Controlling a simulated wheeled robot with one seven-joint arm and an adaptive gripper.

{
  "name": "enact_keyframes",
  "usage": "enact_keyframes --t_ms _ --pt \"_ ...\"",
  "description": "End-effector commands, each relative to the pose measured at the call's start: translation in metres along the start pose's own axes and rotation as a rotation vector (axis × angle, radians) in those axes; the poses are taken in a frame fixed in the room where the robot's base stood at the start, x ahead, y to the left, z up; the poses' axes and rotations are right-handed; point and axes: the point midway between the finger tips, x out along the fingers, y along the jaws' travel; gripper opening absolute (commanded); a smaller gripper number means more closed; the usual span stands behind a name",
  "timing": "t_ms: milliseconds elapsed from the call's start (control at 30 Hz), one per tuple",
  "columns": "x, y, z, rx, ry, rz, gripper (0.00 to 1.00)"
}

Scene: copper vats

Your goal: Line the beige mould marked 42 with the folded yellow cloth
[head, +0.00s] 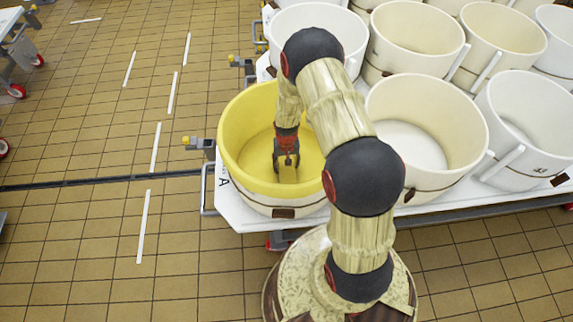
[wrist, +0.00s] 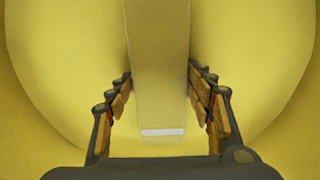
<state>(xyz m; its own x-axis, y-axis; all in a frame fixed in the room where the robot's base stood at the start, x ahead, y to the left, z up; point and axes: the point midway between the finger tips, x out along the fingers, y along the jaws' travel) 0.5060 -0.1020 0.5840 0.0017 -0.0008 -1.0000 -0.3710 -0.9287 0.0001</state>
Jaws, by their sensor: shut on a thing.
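The yellow cloth (head: 237,122) is spread open inside a pale round mould (head: 262,204) at the near left corner of the table and covers its inner wall and rim. I cannot read a number 42 on this mould. My gripper (head: 286,163) is down inside it, below the rim. In the wrist view my gripper (wrist: 158,80) is shut on an upright pale yellow tab (wrist: 160,50) with a white strip near its lower end. Yellow cloth (wrist: 60,60) fills the picture around it. The tab seems part of the cloth; its join is not clear.
A cream mould (head: 405,95) stands just right, empty inside. A white mould (head: 525,120) with a small dark marking is farther right. More moulds (head: 415,28) stand behind. The white table (head: 235,212) carries a letter A. Tiled floor lies open at left.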

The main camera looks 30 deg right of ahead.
Motion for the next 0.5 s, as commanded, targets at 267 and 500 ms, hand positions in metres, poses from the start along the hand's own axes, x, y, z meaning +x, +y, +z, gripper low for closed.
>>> enact_keyframes --t_ms 267,500 --pt "0.0030 0.0003 0.0017 0.000 -0.002 0.000 0.21" --pt "0.0032 0.0004 0.0021 0.000 -0.003 0.000 0.58"
